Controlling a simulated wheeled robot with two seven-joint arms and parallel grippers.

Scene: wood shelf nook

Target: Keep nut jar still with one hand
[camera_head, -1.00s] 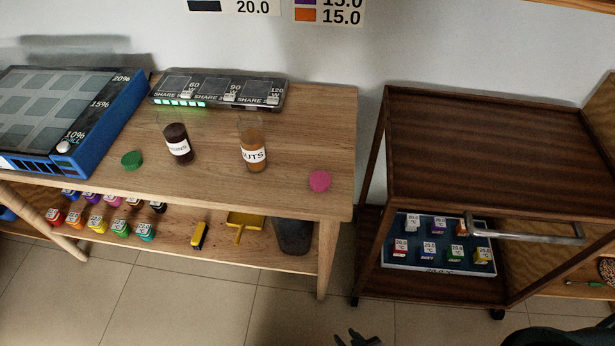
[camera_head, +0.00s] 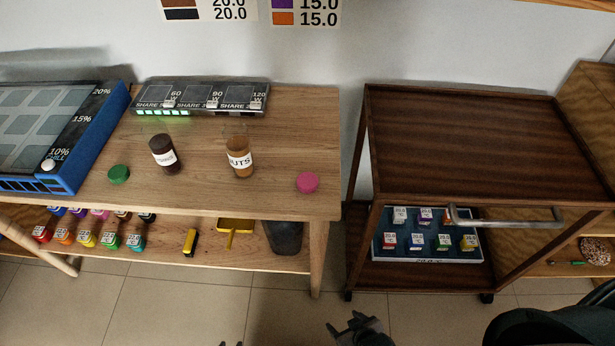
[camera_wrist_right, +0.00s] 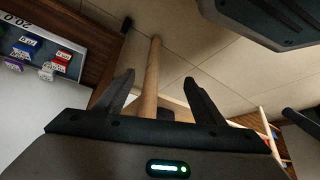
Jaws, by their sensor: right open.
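The nut jar (camera_head: 240,166), clear with brown contents and a white label reading "UTS", stands upright and lidless on the wooden table (camera_head: 275,140). A dark jar (camera_head: 165,155) stands to its left. A green lid (camera_head: 119,174) and a pink lid (camera_head: 308,182) lie on the table. My right gripper (camera_head: 345,322) is low in front of the table, well away from the jar. In the right wrist view its fingers (camera_wrist_right: 162,92) are apart with nothing between them. Only small dark tips of my left gripper (camera_head: 231,343) show at the bottom edge.
A share display (camera_head: 200,97) stands behind the jars and a blue-framed panel (camera_head: 60,140) on the left. Small colored containers, a yellow dustpan (camera_head: 236,226) and a dark bin (camera_head: 284,238) are on the lower shelf. A dark cart (camera_head: 470,140) with a metal handle stands right.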

